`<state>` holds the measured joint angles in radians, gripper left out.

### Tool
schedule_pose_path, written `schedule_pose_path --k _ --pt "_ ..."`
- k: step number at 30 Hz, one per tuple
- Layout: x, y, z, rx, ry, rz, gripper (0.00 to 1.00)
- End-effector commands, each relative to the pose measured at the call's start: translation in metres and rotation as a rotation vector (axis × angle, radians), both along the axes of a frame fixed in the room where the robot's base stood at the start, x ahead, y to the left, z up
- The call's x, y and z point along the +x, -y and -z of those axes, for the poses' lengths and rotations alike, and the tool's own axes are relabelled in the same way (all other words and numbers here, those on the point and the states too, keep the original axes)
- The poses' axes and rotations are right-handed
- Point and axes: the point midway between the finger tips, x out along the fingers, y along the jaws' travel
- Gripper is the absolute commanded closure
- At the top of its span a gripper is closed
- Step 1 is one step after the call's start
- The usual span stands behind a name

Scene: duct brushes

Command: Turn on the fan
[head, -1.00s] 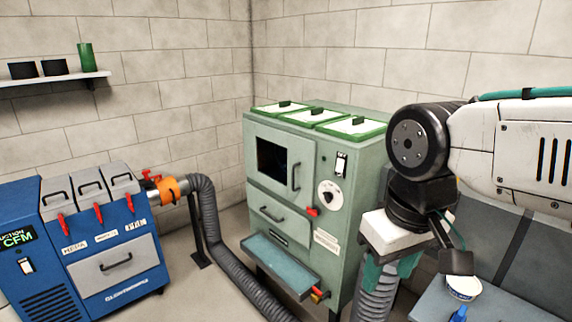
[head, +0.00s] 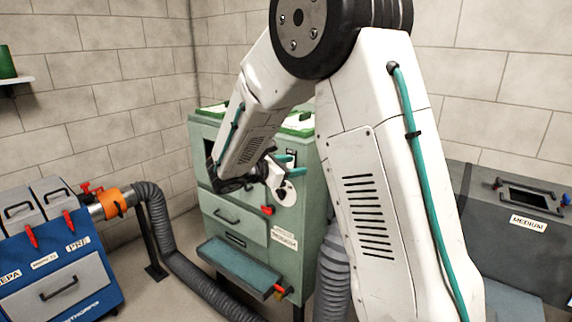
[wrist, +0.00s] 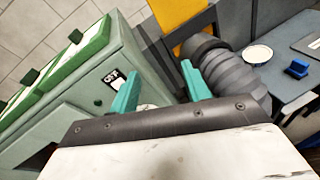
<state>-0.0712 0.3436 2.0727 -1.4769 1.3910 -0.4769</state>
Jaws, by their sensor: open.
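The green cabinet (head: 312,225) stands in the middle of the head view, partly hidden by my arm. A switch plate (wrist: 112,77) with a black rocker and small lettering, perhaps "OFF", shows on its face in the wrist view, just beyond the left finger. My gripper (head: 284,165) is open and empty in front of the cabinet's upper right front. Its two teal fingers stand apart in the wrist view (wrist: 160,88). Contact with the switch cannot be told.
A blue unit (head: 95,285) labelled PRE stands at left, joined by an orange collar (head: 115,202) to a grey hose (head: 185,265). A teal tray (head: 240,262) juts from the cabinet. A dark grey box (head: 500,240) stands at right. A table (wrist: 285,85) shows in the wrist view.

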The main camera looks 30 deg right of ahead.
Motion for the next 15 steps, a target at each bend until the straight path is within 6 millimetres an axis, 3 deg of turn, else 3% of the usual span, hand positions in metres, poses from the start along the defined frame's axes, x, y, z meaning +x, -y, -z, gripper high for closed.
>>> schedule_pose_path --k 1,3,6,11,15 --pt "0.021 -0.002 0.014 -0.055 -0.054 -0.054 0.53" --pt "0.046 -0.006 0.027 -0.122 -0.111 -0.121 0.53" --pt "0.070 -0.011 0.040 -0.194 -0.167 -0.192 0.53" --pt "0.089 -0.014 0.051 -0.248 -0.207 -0.245 0.53" --pt "0.095 0.000 0.052 -0.253 -0.211 -0.249 0.53"
